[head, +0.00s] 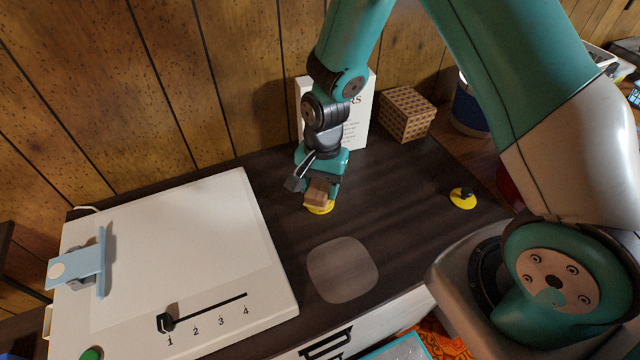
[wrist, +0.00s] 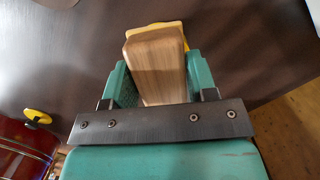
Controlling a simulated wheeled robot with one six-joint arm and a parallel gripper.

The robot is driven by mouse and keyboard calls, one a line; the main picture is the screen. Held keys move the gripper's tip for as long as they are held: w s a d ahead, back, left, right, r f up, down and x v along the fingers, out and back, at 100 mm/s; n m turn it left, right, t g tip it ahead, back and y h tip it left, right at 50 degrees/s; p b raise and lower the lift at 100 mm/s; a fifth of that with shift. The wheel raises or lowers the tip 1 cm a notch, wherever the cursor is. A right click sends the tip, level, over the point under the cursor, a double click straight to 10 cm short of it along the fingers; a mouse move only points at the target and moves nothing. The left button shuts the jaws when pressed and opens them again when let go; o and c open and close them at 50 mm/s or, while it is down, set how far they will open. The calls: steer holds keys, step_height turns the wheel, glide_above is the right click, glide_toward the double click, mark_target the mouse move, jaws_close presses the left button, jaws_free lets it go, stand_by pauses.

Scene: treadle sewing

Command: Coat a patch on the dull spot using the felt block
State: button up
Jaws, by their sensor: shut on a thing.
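The felt block (head: 318,192) has a wooden grip with yellow felt at its lower edge. My gripper (head: 320,184) is shut on its wooden grip, with a finger on either side. In the wrist view the block (wrist: 157,62) stands between the green fingers, and yellow felt (wrist: 168,27) shows past its far end. The dull spot (head: 343,270) is a pale grey rounded patch on the dark tabletop, in front of and slightly right of the block. The block is apart from the spot, at or just above the tabletop; I cannot tell whether it touches.
A white board (head: 190,260) with a numbered slider and blue clamp lies left. A yellow disc with a black knob (head: 463,198) sits right. A white printed card (head: 356,125) and a lattice-patterned box (head: 406,113) stand behind. Bare tabletop (head: 400,220) lies right of the spot.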

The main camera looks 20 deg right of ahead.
mark_target(323, 183)
step_height(323, 183, up, 7)
steer(key=p, duration=0.6)
stand_by(0.3)
steer(key=shift+d, duration=0.1)
stand_by(0.5)
steer(key=shift+d+f, duration=0.2)
steer(key=shift+d, duration=0.1)
steer(key=d+f+n, duration=0.1)
steer(key=d+n, duration=0.1)
steer(key=d+f+n, duration=0.1)
steer(key=d+n, duration=0.2)
steer(key=d+f+n+h, duration=0.1)
steer(key=d+n, duration=0.1)
steer(key=d, duration=0.1)
steer(key=shift+w+d+f+n, duration=0.1)
steer(key=shift+d+n, duration=0.15)
steer(key=shift+n, duration=0.05)
steer(key=shift+d+f+n, duration=0.15)
steer(key=shift+d+n, duration=0.2)
steer(key=shift+n, duration=0.05)
